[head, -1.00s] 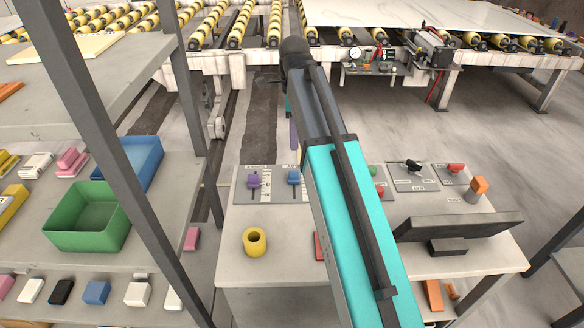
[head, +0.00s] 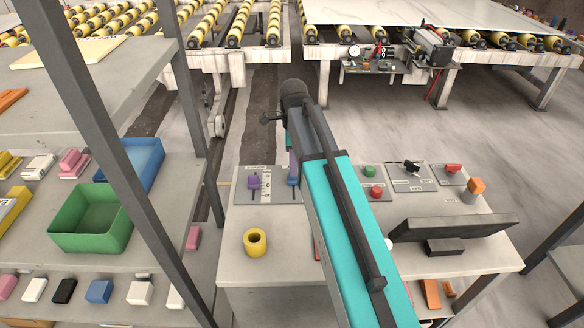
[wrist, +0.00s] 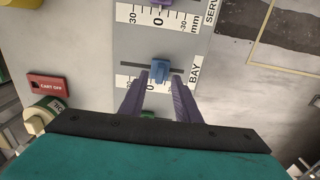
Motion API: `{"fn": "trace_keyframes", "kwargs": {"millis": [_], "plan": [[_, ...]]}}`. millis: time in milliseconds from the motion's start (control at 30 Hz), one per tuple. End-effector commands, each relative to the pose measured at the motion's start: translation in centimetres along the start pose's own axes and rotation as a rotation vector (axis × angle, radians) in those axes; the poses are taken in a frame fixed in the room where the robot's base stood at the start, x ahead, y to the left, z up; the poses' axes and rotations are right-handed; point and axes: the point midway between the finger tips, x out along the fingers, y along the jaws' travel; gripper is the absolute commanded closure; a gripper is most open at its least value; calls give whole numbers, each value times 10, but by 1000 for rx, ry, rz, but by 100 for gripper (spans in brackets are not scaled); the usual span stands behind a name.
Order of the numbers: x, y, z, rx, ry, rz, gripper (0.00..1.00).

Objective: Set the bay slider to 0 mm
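The bay slider's blue knob (wrist: 160,68) sits in a dark slot on a grey panel marked BAY in the wrist view. It is close to the 0 of its printed scale, but the fingers partly cover the marks, so I cannot read its exact value. My gripper (wrist: 160,77) is open. Its two purple fingers stand apart, with their tips at either side of the knob's near end; I cannot tell whether they touch it. In the head view the blue knob (head: 293,181) is partly hidden below a purple finger.
A second slider with a purple knob (head: 253,181) stands beside it. Red and green buttons, switches and a dark monitor (head: 455,228) are to the right. A shelf post (head: 120,170) stands left.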

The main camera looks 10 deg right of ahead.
Motion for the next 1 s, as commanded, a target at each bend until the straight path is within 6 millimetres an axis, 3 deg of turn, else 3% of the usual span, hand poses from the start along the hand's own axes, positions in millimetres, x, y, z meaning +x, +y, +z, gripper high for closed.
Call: {"fn": "trace_keyframes", "kwargs": {"millis": [300,700,900,1000], "plan": [[22,0,0,-1,0,1,70],[26,0,1,-1,0,0,70],[26,0,1,-2,0,0,100],[26,0,1,-2,0,0,100]]}}
